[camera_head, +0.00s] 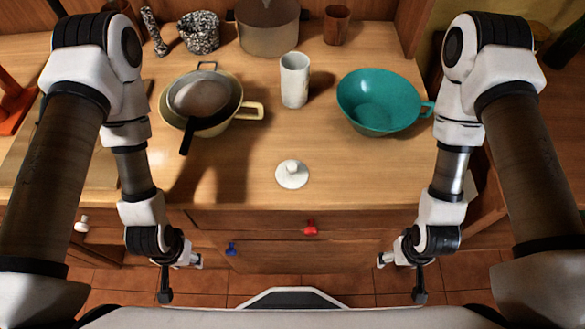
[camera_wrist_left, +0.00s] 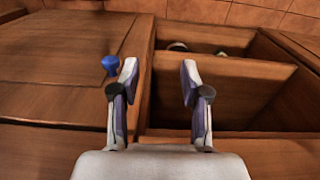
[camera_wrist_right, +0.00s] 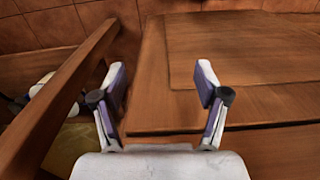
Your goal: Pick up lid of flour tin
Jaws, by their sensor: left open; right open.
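A round white lid (camera_head: 291,176) with a knob on top lies on the wooden counter near its front edge, midway between my arms. A white cylindrical container (camera_head: 294,82), possibly the flour tin, stands behind it; I cannot tell whether its top is open. My left gripper (camera_head: 194,262) is open and empty, low in front of the counter, left of the lid; it also shows in the left wrist view (camera_wrist_left: 158,78). My right gripper (camera_head: 384,260) is open and empty, in front of the counter, right of the lid; it also shows in the right wrist view (camera_wrist_right: 160,82). Neither touches the lid.
Stacked pans (camera_head: 207,100) with protruding handles stand left, and a teal bowl (camera_head: 378,102) right. A pot (camera_head: 267,28), a brown cup (camera_head: 336,25) and a speckled mortar (camera_head: 199,33) are at the back. Drawers below have red (camera_head: 310,227) and blue (camera_head: 231,248) knobs. Counter around the lid is clear.

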